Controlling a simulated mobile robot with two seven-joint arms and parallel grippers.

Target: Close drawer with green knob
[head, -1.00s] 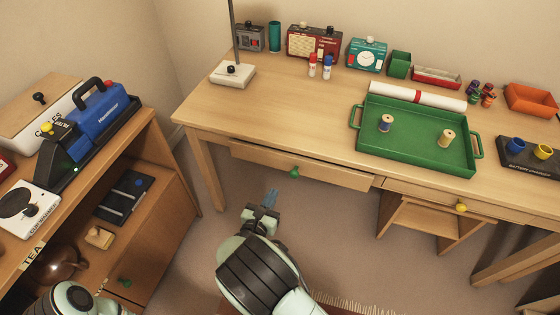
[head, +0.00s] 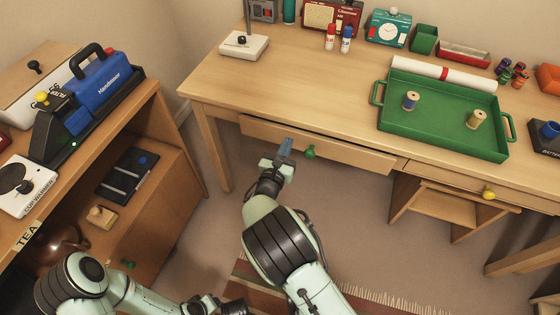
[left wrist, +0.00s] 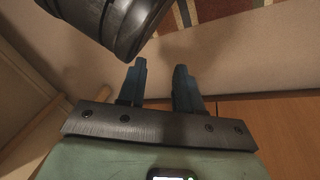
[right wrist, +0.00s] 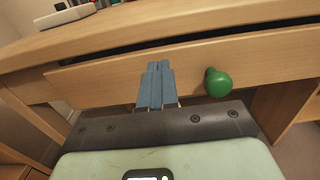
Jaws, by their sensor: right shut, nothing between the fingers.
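The desk's left drawer (head: 352,156) has a green knob (head: 310,152) and stands slightly open. The right wrist view shows a dark gap above its wooden front (right wrist: 115,78). My right gripper (head: 285,146) is shut and empty, in front of the drawer just left of the knob. In the right wrist view its fingertips (right wrist: 158,66) overlap the drawer front, with the green knob (right wrist: 217,82) to their right; I cannot tell whether they touch. My left gripper shows in the left wrist view (left wrist: 160,72) with its fingers apart and nothing between them.
A second desk drawer has a yellow knob (head: 488,192). A green tray (head: 440,141) with two spools sits on the desk. The low cabinet (head: 165,195) at left has another green knob (head: 128,264). Open floor lies below the desk.

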